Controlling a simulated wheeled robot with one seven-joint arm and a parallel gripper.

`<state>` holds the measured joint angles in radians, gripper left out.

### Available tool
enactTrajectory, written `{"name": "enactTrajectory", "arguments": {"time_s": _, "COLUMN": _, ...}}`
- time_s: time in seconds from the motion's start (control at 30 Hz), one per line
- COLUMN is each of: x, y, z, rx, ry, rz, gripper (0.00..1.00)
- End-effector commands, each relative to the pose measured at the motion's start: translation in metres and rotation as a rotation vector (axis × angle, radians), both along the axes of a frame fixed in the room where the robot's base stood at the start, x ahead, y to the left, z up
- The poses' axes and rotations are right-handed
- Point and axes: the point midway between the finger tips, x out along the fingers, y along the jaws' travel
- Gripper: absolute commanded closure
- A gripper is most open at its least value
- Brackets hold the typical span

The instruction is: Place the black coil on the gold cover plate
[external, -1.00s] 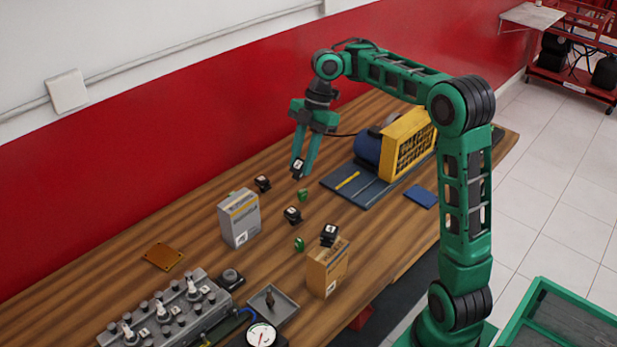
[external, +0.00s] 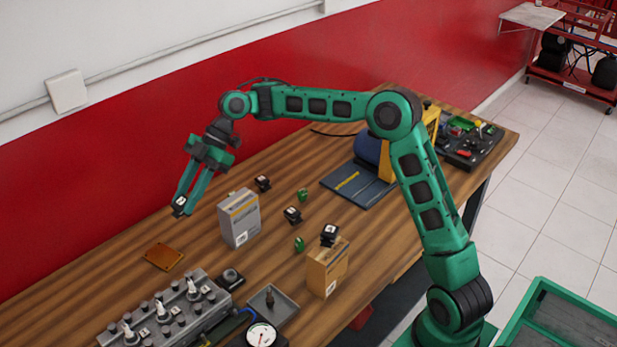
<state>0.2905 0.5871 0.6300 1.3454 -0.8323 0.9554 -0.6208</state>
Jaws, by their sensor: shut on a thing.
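My gripper (external: 184,203) is shut on a small black coil (external: 179,205) with a white label. It holds the coil in the air at the left, above and a little to the right of the gold cover plate (external: 163,256). The plate is a flat, square gold-brown piece lying bare on the wooden table. Other similar black coils stand on the table, one (external: 263,183) behind the grey box and one (external: 292,215) to its right.
A grey-white box (external: 239,219) stands right of the plate. A cardboard box (external: 327,270) is further right. An engine head with several plugs (external: 165,316) lies in front of the plate. Small green parts (external: 299,244) lie between the boxes. The table left of the plate is clear.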

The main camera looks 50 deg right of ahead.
Motion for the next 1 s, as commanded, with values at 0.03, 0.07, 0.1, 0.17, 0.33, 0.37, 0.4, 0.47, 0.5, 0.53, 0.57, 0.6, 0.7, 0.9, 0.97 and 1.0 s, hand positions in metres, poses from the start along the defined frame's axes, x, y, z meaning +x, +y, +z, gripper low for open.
{"name": "enactTrajectory", "arguments": {"time_s": 0.03, "x": 0.003, "y": 0.019, "z": 0.001, "rx": 0.029, "ry": 0.003, "rz": 0.000, "gripper": 1.00}}
{"name": "enactTrajectory", "arguments": {"time_s": 0.07, "x": 0.005, "y": 0.028, "z": 0.003, "rx": 0.043, "ry": 0.002, "rz": -0.003, "gripper": 1.00}}
{"name": "enactTrajectory", "arguments": {"time_s": 0.1, "x": 0.008, "y": 0.039, "z": 0.005, "rx": 0.061, "ry": 0.003, "rz": -0.006, "gripper": 1.00}}
{"name": "enactTrajectory", "arguments": {"time_s": 0.17, "x": 0.011, "y": 0.054, "z": 0.008, "rx": 0.087, "ry": 0.004, "rz": -0.012, "gripper": 1.00}}
{"name": "enactTrajectory", "arguments": {"time_s": 0.33, "x": 0.018, "y": 0.089, "z": 0.017, "rx": 0.146, "ry": 0.005, "rz": -0.027, "gripper": 1.00}}
{"name": "enactTrajectory", "arguments": {"time_s": 0.37, "x": 0.019, "y": 0.095, "z": 0.018, "rx": 0.157, "ry": 0.004, "rz": -0.029, "gripper": 1.00}}
{"name": "enactTrajectory", "arguments": {"time_s": 0.4, "x": 0.020, "y": 0.102, "z": 0.020, "rx": 0.168, "ry": 0.004, "rz": -0.033, "gripper": 1.00}}
{"name": "enactTrajectory", "arguments": {"time_s": 0.47, "x": 0.023, "y": 0.111, "z": 0.023, "rx": 0.186, "ry": 0.004, "rz": -0.039, "gripper": 1.00}}
{"name": "enactTrajectory", "arguments": {"time_s": 0.5, "x": 0.024, "y": 0.118, "z": 0.026, "rx": 0.198, "ry": 0.004, "rz": -0.042, "gripper": 1.00}}
{"name": "enactTrajectory", "arguments": {"time_s": 0.53, "x": 0.025, "y": 0.123, "z": 0.028, "rx": 0.206, "ry": 0.004, "rz": -0.045, "gripper": 1.00}}
{"name": "enactTrajectory", "arguments": {"time_s": 0.57, "x": 0.026, "y": 0.122, "z": 0.022, "rx": 0.209, "ry": 0.007, "rz": -0.048, "gripper": 1.00}}
{"name": "enactTrajectory", "arguments": {"time_s": 0.6, "x": 0.026, "y": 0.121, "z": 0.013, "rx": 0.215, "ry": 0.007, "rz": -0.048, "gripper": 1.00}}
{"name": "enactTrajectory", "arguments": {"time_s": 0.7, "x": 0.025, "y": 0.120, "z": -0.006, "rx": 0.230, "ry": 0.009, "rz": -0.048, "gripper": 1.00}}
{"name": "enactTrajectory", "arguments": {"time_s": 0.9, "x": 0.025, "y": 0.120, "z": -0.047, "rx": 0.268, "ry": 0.009, "rz": -0.047, "gripper": 1.00}}
{"name": "enactTrajectory", "arguments": {"time_s": 0.97, "x": 0.025, "y": 0.120, "z": -0.057, "rx": 0.277, "ry": 0.008, "rz": -0.047, "gripper": 1.00}}
{"name": "enactTrajectory", "arguments": {"time_s": 1.0, "x": 0.025, "y": 0.120, "z": -0.064, "rx": 0.283, "ry": 0.009, "rz": -0.047, "gripper": 1.00}}
